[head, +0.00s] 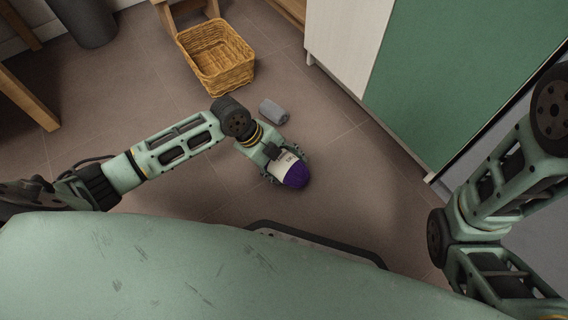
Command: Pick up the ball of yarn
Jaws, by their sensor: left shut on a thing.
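The ball of yarn (296,175) is deep purple with a white paper band that carries dark print. It is in the middle of the head view. My left gripper (284,168) comes in from the left and is shut on it, with fingers on both sides of the white band. The gripper covers the upper left part of the yarn. I cannot tell whether the yarn touches the floor. My right arm shows at the right edge, but its gripper is out of view.
A small grey rolled thing (273,111) lies on the tiled floor just beyond the left gripper. A wicker basket (229,82) stands behind it. A white and green cabinet (430,75) is at the upper right. A dark bin (88,22) is at the upper left.

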